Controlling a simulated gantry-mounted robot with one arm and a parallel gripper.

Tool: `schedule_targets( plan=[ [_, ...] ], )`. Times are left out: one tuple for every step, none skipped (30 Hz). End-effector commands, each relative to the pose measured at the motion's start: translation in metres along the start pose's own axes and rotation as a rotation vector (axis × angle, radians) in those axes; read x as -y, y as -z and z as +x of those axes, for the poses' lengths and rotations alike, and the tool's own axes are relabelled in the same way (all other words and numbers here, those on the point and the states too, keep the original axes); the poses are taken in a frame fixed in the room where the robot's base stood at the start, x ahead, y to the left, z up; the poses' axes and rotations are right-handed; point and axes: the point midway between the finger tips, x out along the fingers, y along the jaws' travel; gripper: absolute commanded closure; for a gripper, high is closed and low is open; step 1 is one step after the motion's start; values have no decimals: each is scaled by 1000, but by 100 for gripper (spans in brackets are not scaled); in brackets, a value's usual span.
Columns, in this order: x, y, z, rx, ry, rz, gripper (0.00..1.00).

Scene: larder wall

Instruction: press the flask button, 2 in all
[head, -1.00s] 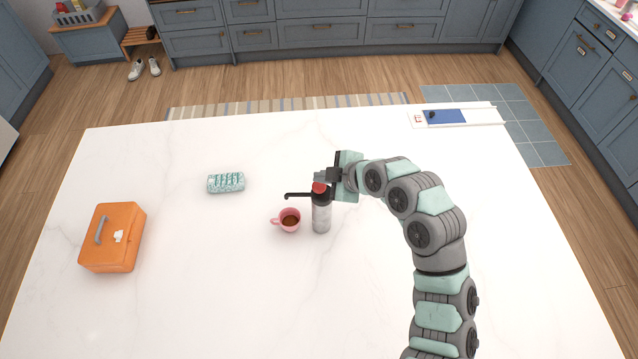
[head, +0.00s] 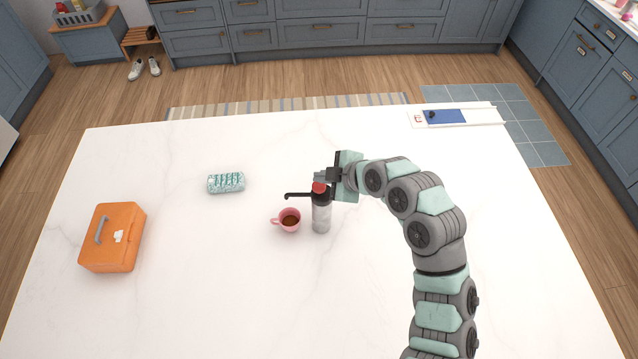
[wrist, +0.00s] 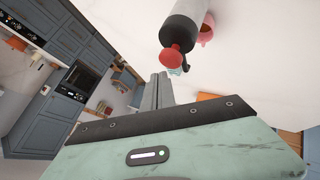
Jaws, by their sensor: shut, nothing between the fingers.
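The flask (head: 321,215) stands upright on the white table, with a silver body, a black top and a black spout pointing left. Its red button (head: 319,188) is on top; it also shows in the wrist view (wrist: 171,59). A pink cup (head: 289,220) with brown liquid stands left of the flask, under the spout side; part of it shows in the wrist view (wrist: 207,32). My gripper (head: 321,177) is shut and empty, its fingertips right at the button from above. I cannot tell whether they touch it. In the wrist view the fingertips (wrist: 160,80) end close to the button.
An orange box (head: 113,238) with a grey handle stands at the table's left. A teal patterned roll (head: 226,182) lies left of the flask. A white tray with a blue panel (head: 446,117) lies at the far right edge. The table between is clear.

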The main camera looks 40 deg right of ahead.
Motion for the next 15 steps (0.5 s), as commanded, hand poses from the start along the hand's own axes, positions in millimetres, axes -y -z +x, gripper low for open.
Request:
schedule_targets(
  plan=[
    [0,0,0,0,0,0,100],
    [1,-1,1,0,0,0,100],
    [1,-1,2,0,0,0,100],
    [2,-2,2,0,0,0,100],
    [2,-2,3,0,0,0,100],
    [3,-3,4,0,0,0,100],
    [4,-4,5,0,0,0,100],
    [4,-4,6,0,0,0,100],
    [5,-4,6,0,0,0,100],
    [5,-5,7,0,0,0,100],
    [5,-5,7,0,0,0,100],
    [5,-5,6,0,0,0,100],
    [4,-4,6,0,0,0,100],
    [4,-4,6,0,0,0,100],
    [4,-4,6,0,0,0,100]
  ],
)
